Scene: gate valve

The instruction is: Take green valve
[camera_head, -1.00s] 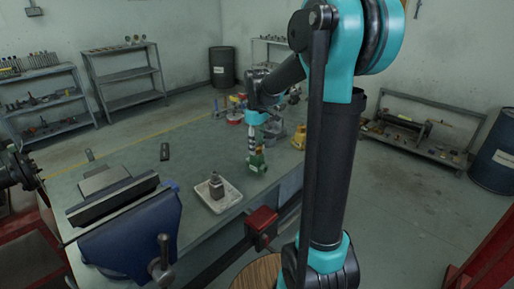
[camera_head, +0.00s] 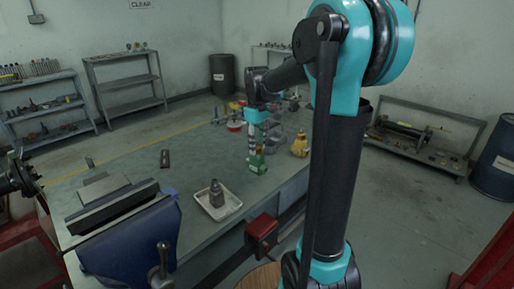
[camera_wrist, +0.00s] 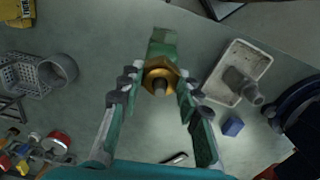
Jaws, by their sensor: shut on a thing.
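The green valve (camera_head: 257,163) is at the tip of my gripper (camera_head: 257,150), over the workbench. In the wrist view the green valve (camera_wrist: 163,50) has a brass hex collar (camera_wrist: 160,74) and a stem pointing at the camera. The fingers of my gripper (camera_wrist: 159,88) are shut on the valve from both sides at the brass collar. I cannot tell whether the valve's base touches the bench.
A white tray (camera_head: 229,208) with a grey metal part (camera_head: 216,192) lies on the bench (camera_head: 140,170). A blue vise (camera_head: 135,240) stands at the front left. A yellow part (camera_head: 299,142) is right of the valve. A blue block (camera_wrist: 233,126) lies near the tray.

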